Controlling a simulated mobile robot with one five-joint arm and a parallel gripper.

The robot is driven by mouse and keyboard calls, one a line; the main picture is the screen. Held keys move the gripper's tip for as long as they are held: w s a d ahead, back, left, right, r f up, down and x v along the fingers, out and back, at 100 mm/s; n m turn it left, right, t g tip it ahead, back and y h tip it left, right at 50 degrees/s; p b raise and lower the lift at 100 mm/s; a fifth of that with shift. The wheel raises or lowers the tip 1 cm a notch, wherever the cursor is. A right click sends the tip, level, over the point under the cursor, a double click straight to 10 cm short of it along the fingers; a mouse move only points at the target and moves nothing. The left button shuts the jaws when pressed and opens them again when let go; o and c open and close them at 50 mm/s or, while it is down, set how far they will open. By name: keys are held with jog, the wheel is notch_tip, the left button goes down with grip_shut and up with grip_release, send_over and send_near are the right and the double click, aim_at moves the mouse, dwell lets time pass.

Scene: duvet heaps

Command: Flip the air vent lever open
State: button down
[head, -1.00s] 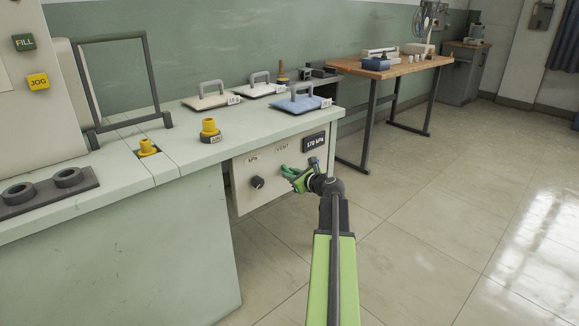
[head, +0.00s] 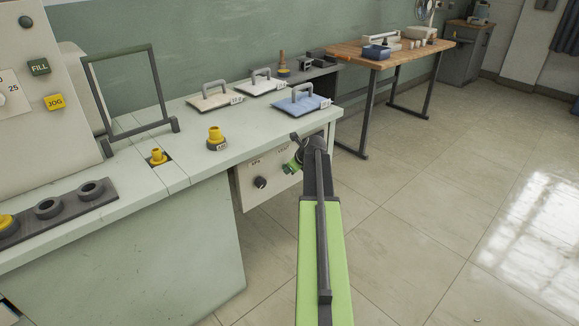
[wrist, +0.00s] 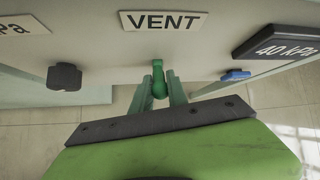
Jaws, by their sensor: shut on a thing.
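The green vent lever (wrist: 158,76) shows in the wrist view under the VENT label (wrist: 164,21) on the pale panel (wrist: 110,55). It points down in that picture, away from the label, between my fingers. My gripper (wrist: 159,92) is shut on the lever, one green finger on each side. The display (wrist: 280,43) at right in the wrist view reads 40 kPa.
A dark knob (wrist: 64,77) sits left of the lever and a blue part (wrist: 235,75) to its right. Above, the bench top (head: 185,188) holds a yellow fitting (head: 215,137) and handled plates, including a blue one (head: 301,104). Open floor lies right of my arm.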

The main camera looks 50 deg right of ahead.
jog(key=shift+w, duration=0.1)
dwell(0.3)
jog(key=c, duration=1.4)
grip_release()
jog(key=shift+o, duration=0.5)
jog(key=p+v, duration=1.3)
jog(key=v, duration=0.4)
jog(key=shift+r, duration=0.2)
